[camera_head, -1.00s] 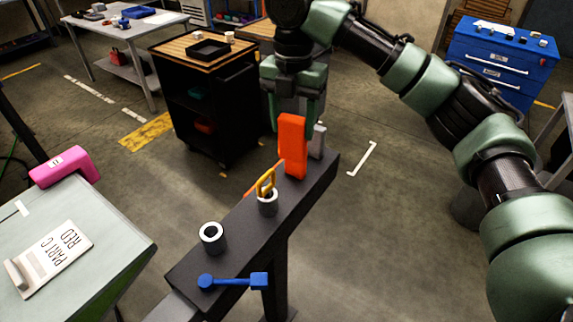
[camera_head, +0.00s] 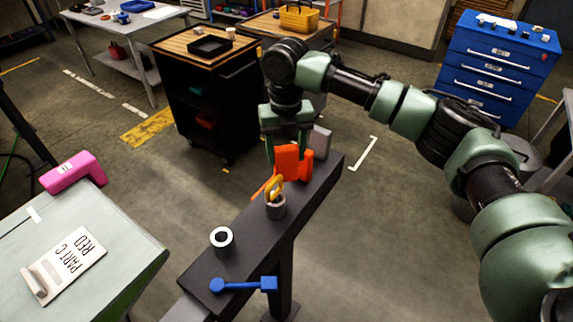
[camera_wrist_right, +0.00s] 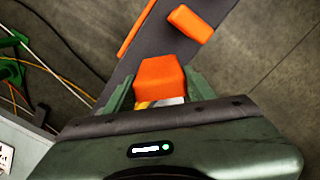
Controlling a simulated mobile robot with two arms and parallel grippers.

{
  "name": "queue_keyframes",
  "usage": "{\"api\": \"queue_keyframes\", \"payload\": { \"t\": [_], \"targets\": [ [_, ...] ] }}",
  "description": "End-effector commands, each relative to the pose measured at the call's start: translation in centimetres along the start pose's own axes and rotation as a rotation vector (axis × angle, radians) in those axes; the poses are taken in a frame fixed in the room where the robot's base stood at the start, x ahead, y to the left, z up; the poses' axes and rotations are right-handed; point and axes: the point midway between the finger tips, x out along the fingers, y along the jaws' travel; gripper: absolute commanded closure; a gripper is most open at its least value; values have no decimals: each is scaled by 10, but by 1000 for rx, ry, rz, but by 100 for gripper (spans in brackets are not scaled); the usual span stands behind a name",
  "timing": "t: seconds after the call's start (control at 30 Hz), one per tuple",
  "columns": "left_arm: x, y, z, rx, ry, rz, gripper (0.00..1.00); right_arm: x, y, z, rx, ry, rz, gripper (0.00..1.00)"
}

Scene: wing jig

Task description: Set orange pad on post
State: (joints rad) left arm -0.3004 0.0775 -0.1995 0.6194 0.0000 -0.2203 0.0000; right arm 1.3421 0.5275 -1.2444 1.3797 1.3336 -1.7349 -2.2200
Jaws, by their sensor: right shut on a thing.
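My right gripper (camera_head: 288,155) is shut on an orange pad (camera_head: 286,163) and holds it low over the dark beam (camera_head: 208,274), close behind the yellow clip (camera_head: 274,187). In the right wrist view the pad (camera_wrist_right: 160,76) sits between the two fingers. A bit of yellow and a pale edge show just below it there. The clip stands in a grey round post (camera_head: 275,207) on the beam. A second orange block (camera_wrist_right: 190,23) lies farther along the beam. I cannot tell whether the held pad touches the beam. My left gripper is out of view.
An open grey ring-topped post (camera_head: 222,240) and a blue lever (camera_head: 243,285) are on the near part of the beam. A grey block (camera_head: 321,141) stands behind the pad. A table with a pale sign (camera_head: 63,263) and pink piece (camera_head: 73,172) is at left.

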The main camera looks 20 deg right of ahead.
Motion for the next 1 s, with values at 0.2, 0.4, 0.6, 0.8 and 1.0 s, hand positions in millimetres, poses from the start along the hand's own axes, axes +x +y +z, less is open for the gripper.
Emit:
{"api": "queue_keyframes", "payload": {
  "t": [0.2, 0.4, 0.6, 0.8, 1.0],
  "targets": [
    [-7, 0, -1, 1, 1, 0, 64, 21, 0, 0, 1, 0, -1, 88],
    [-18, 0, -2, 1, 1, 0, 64, 49, 0, 0, 0, 2, -2, 88],
    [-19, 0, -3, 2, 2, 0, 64, 63, 0, 0, -1, -1, 0, 88],
    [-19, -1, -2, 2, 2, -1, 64, 63, 0, 0, 0, -1, 0, 88],
    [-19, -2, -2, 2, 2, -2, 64, 65, 0, 0, 0, -1, 0, 24]
  ]
}}
